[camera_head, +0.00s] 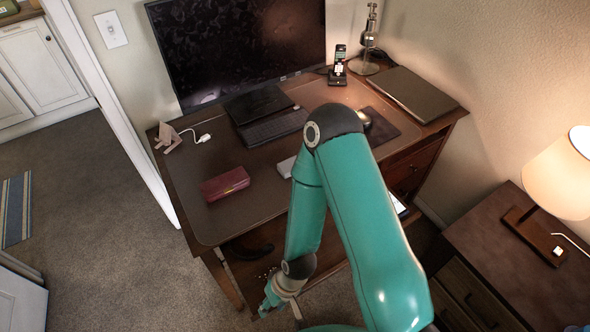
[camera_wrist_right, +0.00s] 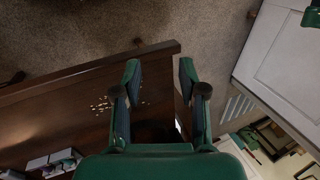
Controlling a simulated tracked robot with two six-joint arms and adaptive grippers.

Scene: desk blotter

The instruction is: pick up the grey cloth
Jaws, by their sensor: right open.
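A small pale greyish, folded or crumpled thing (camera_head: 167,137) stands at the left edge of the desk. It may be the grey cloth, but I cannot tell for sure. No other clear cloth shows on the desk. My right gripper (camera_head: 270,301) is low at the desk's front edge, well apart from that thing. In the right wrist view my right gripper (camera_wrist_right: 160,66) is open, with nothing between its fingers. My right arm hides part of the desk's middle and right. My left gripper is not in view.
A monitor (camera_head: 240,45) stands behind. A closed laptop (camera_head: 404,94) lies at the back right. A lamp (camera_head: 562,172) stands on the side cabinet.

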